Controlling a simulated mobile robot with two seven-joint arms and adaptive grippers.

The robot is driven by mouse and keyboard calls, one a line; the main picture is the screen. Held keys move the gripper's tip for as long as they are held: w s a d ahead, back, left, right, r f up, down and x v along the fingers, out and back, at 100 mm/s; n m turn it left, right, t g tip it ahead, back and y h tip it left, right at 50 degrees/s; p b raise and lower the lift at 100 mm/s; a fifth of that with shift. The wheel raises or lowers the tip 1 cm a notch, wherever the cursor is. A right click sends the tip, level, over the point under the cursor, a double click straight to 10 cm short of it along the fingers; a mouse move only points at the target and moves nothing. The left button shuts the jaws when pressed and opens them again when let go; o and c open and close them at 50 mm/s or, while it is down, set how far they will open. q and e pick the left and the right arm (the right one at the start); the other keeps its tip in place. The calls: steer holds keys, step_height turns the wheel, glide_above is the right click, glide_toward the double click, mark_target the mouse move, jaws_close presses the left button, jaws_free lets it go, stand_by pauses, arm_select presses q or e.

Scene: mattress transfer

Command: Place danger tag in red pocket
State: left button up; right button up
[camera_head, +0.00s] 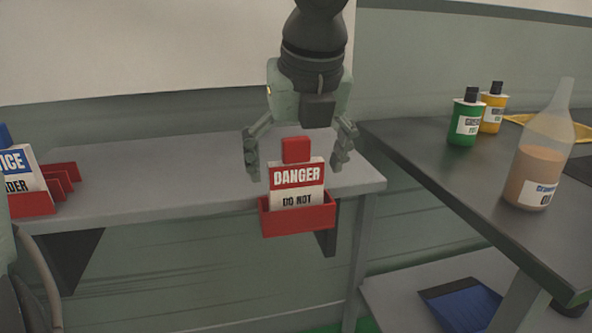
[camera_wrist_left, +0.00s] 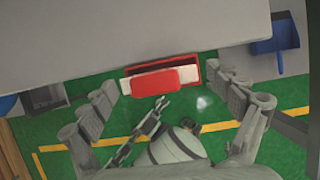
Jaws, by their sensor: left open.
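The danger tag (camera_head: 297,175), white with a red "DANGER" band and a red block on top, stands upright in the red pocket (camera_head: 298,221) at the front edge of the grey shelf. The pocket's front wall hides its lower part. My left gripper (camera_head: 297,162) is open, above and behind the tag, with a finger on either side of the red block and apart from it. In the left wrist view the tag's red top (camera_wrist_left: 152,83) shows between the open fingers, with the pocket's rim (camera_wrist_left: 194,72) around it.
A blue-topped notice tag (camera_head: 18,170) stands in a red holder (camera_head: 60,181) at the left of the shelf (camera_head: 190,183). The dark table (camera_head: 440,165) at right holds a green bottle (camera_head: 464,124), a yellow bottle (camera_head: 492,108) and a clear flask (camera_head: 540,160).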

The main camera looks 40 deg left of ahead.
arm_select(q)
steer(key=v, duration=1)
steer(key=shift+s+d+r, duration=0.15)
steer(key=shift+s, duration=0.05)
